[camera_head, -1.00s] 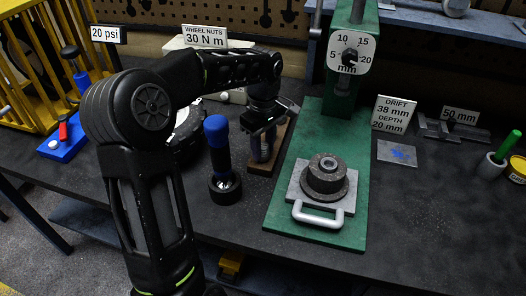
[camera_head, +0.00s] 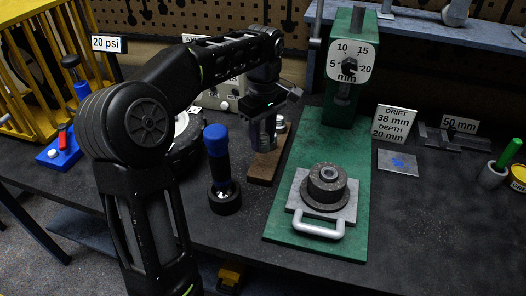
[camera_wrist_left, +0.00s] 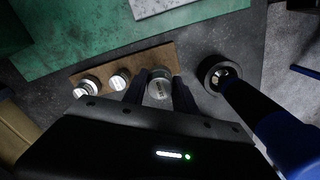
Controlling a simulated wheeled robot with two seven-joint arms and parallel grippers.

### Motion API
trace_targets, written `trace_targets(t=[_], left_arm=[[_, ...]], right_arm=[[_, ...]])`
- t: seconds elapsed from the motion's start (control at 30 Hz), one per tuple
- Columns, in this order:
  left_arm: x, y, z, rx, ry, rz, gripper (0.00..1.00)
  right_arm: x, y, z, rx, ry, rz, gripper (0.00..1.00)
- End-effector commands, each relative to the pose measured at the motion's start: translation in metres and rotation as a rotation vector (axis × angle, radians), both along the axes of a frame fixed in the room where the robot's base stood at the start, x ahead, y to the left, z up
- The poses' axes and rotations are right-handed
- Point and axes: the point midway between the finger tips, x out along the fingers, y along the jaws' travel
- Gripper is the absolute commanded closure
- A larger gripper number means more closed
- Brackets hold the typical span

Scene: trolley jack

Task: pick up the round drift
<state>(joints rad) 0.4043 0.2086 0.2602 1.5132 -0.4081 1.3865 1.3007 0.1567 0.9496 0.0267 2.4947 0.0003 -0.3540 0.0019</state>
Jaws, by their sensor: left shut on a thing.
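A wooden block (camera_head: 263,170) stands left of the green press and carries short silver cylinders. In the wrist view, two smaller cylinders (camera_wrist_left: 87,86) (camera_wrist_left: 120,79) stand along the block (camera_wrist_left: 72,80). The round drift (camera_wrist_left: 160,86), a larger silver cylinder with marks on its top, is at the block's right end. My left gripper (camera_wrist_left: 161,92) is shut on this drift, with one finger on each side. In the head view, my left gripper (camera_head: 262,130) is above the block and partly hides the drift. Whether the drift's foot touches the block is hidden. My right gripper is out of view.
A blue-handled tool (camera_head: 216,150) stands upright just left of the block. The green press (camera_head: 315,140) is to the right, with a grey handled plate (camera_head: 345,208) and a dark round hub (camera_head: 327,182) on it. The dark bench front is mostly clear.

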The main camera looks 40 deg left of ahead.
Motion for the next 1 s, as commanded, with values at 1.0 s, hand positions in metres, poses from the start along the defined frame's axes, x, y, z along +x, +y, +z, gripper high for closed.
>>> trace_targets(t=[1.0], left_arm=[[0.0,-0.001,0.034,-0.001,-0.002,-0.001,1.0]], right_arm=[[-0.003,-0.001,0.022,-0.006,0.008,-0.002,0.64]])
